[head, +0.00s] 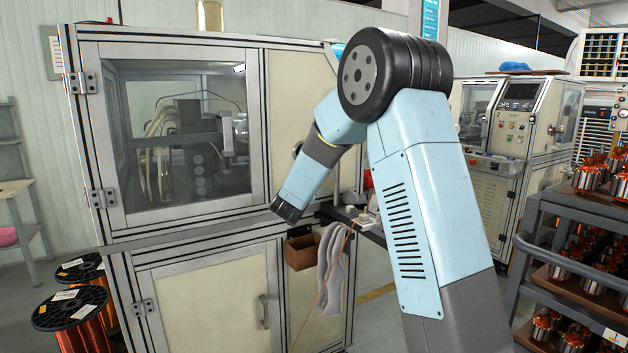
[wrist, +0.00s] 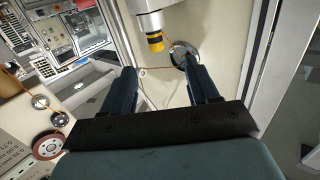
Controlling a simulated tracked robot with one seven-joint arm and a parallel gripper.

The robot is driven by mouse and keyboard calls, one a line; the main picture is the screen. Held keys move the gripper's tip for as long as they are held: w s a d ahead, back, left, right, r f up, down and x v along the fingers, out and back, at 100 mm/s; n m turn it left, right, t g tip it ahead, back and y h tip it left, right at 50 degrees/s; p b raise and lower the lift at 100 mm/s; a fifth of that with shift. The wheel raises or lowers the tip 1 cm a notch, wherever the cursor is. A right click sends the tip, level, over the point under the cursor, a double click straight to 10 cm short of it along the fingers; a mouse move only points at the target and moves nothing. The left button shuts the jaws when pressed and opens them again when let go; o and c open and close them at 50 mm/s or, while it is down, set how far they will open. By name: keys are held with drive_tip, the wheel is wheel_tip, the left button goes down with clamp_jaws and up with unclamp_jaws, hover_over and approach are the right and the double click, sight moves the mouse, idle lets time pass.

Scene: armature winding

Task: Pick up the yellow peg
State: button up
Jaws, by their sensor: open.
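My gripper (wrist: 160,74) shows in the wrist view with its two dark fingers spread apart and nothing between them. A yellow piece with a dark end (wrist: 155,42) sits at the tip of a pale cylinder at the top middle of the wrist view. It appears beyond the fingertips, apart from them. It is the only peg-like yellow thing I see, but I cannot tell for sure that it is the peg. In the head view the dark end of my arm (head: 287,208) is in front of the winding machine; my fingers are not clear there, and no yellow peg is distinguishable.
The cream winding machine (head: 190,225) fills the left, with a small brown box (head: 301,252) and a grey cloth (head: 331,265) on its front. Copper wire spools (head: 71,312) stand at lower left. A dark rack (head: 575,208) of wound armatures stands at right.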

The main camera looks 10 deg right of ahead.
drive_tip(key=shift+h, duration=0.5)
drive_tip(key=shift+x, duration=7.25)
drive_tip(key=shift+f, duration=0.2)
drive_tip(key=shift+c, duration=0.3)
drive_tip(key=c, duration=1)
